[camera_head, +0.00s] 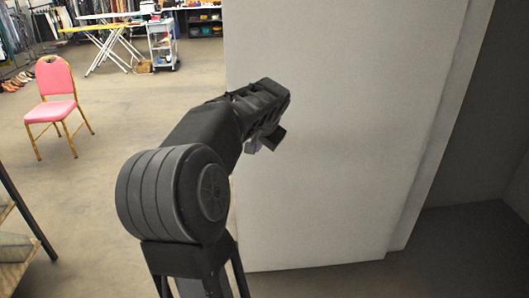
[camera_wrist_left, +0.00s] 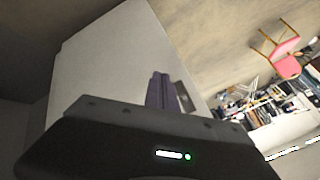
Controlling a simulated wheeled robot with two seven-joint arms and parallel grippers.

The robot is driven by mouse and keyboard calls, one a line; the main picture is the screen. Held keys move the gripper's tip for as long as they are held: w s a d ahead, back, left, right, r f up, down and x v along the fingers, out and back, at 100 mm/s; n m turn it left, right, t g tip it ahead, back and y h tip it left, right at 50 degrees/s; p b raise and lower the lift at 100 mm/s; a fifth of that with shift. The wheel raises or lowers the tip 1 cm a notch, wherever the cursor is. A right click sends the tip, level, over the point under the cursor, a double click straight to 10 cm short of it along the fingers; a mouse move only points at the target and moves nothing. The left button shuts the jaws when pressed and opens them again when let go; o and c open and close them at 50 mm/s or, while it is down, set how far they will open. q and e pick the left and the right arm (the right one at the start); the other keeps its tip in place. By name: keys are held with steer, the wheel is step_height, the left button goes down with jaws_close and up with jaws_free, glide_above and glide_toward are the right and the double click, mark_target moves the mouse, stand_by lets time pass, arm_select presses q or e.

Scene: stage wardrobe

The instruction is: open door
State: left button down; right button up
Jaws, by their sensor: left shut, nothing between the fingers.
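A large pale door (camera_head: 340,130) fills the middle and right of the head view, standing at an angle with a dark space to its right. My left gripper (camera_head: 270,142) is in front of the door's left part, near its left edge, and looks shut with nothing in it. In the left wrist view the shut fingers (camera_wrist_left: 163,92) show against the pale door (camera_wrist_left: 105,65). I cannot tell whether the fingers touch the door. No handle shows clearly. My right gripper is not in view.
A pink chair (camera_head: 57,93) stands on open floor at the left. Ironing boards (camera_head: 108,40) and a white cart (camera_head: 162,45) stand farther back. A dark-framed shelf (camera_head: 22,225) is at the near left edge. The floor between is clear.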

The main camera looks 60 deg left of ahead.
arm_select(q)
steer(key=s+r, duration=0.1)
steer(key=s+d+r, duration=0.1)
steer(key=r, duration=0.1)
steer(key=d+r, duration=0.1)
steer(key=shift+s+r, duration=0.25)
steer(key=shift+s, duration=0.15)
